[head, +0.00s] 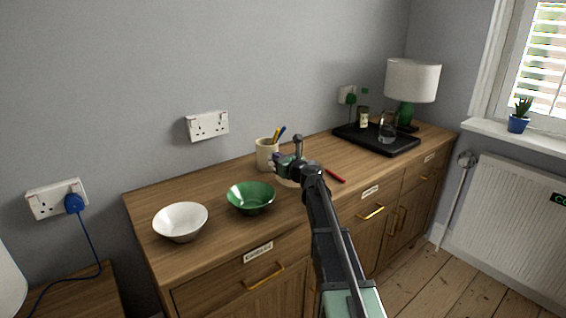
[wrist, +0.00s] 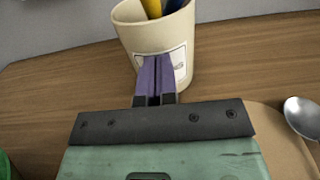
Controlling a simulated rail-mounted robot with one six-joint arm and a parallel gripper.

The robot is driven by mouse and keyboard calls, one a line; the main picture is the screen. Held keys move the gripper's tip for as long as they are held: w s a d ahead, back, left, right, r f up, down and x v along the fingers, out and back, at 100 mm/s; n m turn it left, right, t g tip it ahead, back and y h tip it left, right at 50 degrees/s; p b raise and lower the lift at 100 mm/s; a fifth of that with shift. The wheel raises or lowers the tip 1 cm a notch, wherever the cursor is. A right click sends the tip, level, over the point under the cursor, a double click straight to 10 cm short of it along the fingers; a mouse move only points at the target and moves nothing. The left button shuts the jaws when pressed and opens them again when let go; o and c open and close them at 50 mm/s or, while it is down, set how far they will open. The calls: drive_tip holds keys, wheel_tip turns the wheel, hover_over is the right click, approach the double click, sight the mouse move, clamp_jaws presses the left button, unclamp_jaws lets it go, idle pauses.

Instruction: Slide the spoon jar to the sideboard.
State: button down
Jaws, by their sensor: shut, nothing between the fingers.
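A cream jar (head: 265,156) stands upright on the wooden sideboard (head: 160,268), near the wall. It holds a yellow and a blue stick-like item. In the wrist view the jar (wrist: 186,50) has a pale label, mostly hidden by my fingers. My gripper (head: 277,162) is shut and empty, with its purple fingertips (wrist: 155,60) in front of the jar's label. I cannot tell whether they touch it. A metal spoon (wrist: 303,115) lies at the right of the wrist view, over a beige round-edged surface (wrist: 275,135).
A green bowl (head: 251,199) and a white bowl (head: 181,222) stand left of my arm. A red pen (head: 335,175) lies to the right. Farther right are a black tray (head: 400,149) with a bottle and glass, and a lamp (head: 412,80). Bare wood lies between bowls and wall.

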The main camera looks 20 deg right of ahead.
drive_tip(key=shift+s, duration=0.15)
drive_tip(key=v, duration=1.4)
